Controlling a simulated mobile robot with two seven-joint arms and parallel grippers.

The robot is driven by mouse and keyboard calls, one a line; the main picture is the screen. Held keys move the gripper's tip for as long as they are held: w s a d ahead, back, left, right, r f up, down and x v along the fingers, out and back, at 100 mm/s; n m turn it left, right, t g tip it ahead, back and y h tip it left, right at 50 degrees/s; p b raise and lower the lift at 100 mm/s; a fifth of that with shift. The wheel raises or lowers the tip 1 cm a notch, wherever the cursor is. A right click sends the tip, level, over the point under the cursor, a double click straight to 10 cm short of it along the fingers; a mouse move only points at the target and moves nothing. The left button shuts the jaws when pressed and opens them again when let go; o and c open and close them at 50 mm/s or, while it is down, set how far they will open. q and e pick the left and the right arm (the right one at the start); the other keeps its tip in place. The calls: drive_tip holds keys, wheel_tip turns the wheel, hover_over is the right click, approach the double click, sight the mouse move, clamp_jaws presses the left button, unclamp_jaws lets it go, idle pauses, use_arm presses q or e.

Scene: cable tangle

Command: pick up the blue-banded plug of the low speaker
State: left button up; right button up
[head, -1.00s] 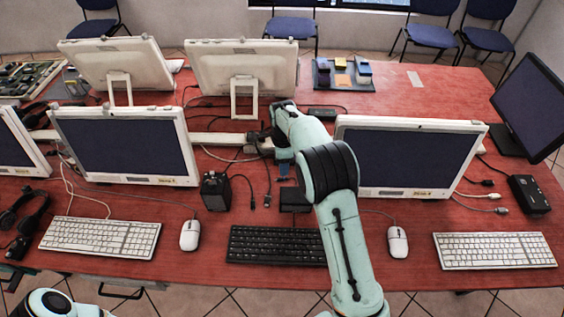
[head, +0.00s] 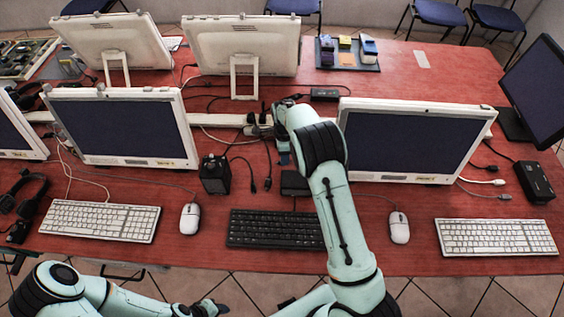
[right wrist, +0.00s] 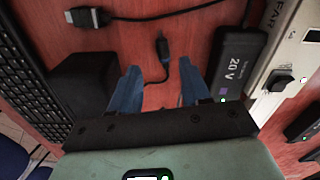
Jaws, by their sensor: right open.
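My right gripper (head: 284,157) is open above the table by the power strip. A second dark connector (right wrist: 88,17) with a grey tip lies further off. A low black box (right wrist: 82,78), perhaps the low speaker, sits left of the fingers; it also shows in the head view (head: 294,183). My left gripper (head: 210,308) is partly visible at the bottom edge, its jaws unclear.
A black power brick (right wrist: 240,60) marked 20 V and the pale power strip (right wrist: 286,50) lie right of my fingers. In the head view, a taller black box (head: 214,174), a black keyboard (head: 275,229) and a monitor (head: 405,145) surround the work area.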

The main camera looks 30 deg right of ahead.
drive_tip(key=f, duration=0.4)
drive_tip(key=shift+w, duration=0.4)
use_arm(q)
drive_tip(key=shift+w+r, duration=0.25)
use_arm(e)
drive_tip(key=shift+s, duration=0.1)
clamp_jaws()
drive_tip(key=shift+r, duration=0.1)
use_arm(q)
drive_tip(key=shift+w+r+p, duration=0.7)
drive_tip(key=shift+w+r, duration=0.1)
drive_tip(key=shift+w, duration=0.05)
use_arm(e)
wheel_tip(320, 180, up, 20)
